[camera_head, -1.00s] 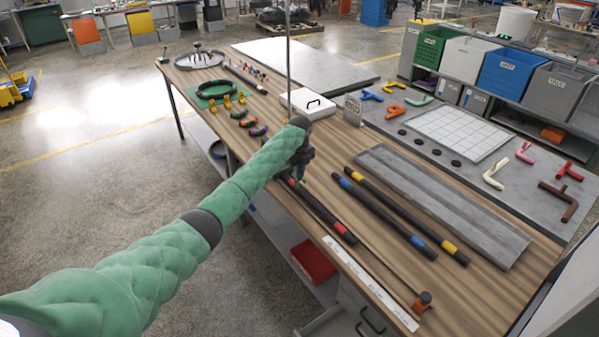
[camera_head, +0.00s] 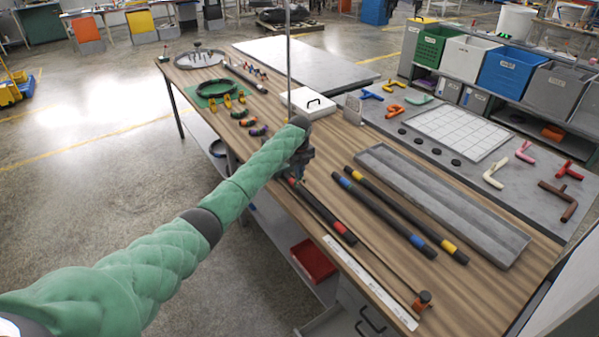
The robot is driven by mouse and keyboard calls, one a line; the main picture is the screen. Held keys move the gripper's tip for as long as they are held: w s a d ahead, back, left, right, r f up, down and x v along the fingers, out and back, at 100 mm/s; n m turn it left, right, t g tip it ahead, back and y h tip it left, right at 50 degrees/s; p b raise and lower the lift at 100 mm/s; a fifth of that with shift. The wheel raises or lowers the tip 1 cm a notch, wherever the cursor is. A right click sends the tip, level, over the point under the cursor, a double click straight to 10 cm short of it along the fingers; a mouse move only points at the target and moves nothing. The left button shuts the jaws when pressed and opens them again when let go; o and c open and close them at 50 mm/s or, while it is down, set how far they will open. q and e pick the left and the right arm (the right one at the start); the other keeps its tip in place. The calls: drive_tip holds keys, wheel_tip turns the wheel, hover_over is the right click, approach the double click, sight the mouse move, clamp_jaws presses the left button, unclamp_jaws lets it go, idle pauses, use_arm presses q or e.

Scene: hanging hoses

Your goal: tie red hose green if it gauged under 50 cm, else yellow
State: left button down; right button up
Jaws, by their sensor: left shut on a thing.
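The red hose (camera_head: 318,210) is a black hose with red bands, lying along the front edge of the wooden table. My left gripper (camera_head: 297,177) is shut on it near its far end; the jaws are mostly hidden behind my wrist. Small coloured ties (camera_head: 248,122) lie in a short row left of the gripper, with green, orange and purple among them. Yellow pieces (camera_head: 228,102) stand by a green mat (camera_head: 203,103) that carries a black ring. My right gripper is not in view.
A blue-banded hose (camera_head: 385,216) and a yellow-banded hose (camera_head: 407,215) lie to the right, beside a grey tray (camera_head: 440,205). A white ruler strip (camera_head: 370,283) and an orange-and-black piece (camera_head: 422,299) are at the front edge. A white box (camera_head: 307,103) stands behind the gripper.

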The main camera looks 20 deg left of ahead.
use_arm(q)
drive_tip(key=shift+f+b, duration=0.45)
drive_tip(key=shift+f, duration=0.65)
idle(0.5)
drive_tip(key=shift+f+b, duration=0.4)
drive_tip(key=shift+f, duration=0.4)
idle(0.4)
drive_tip(key=c, duration=1.5)
unclamp_jaws()
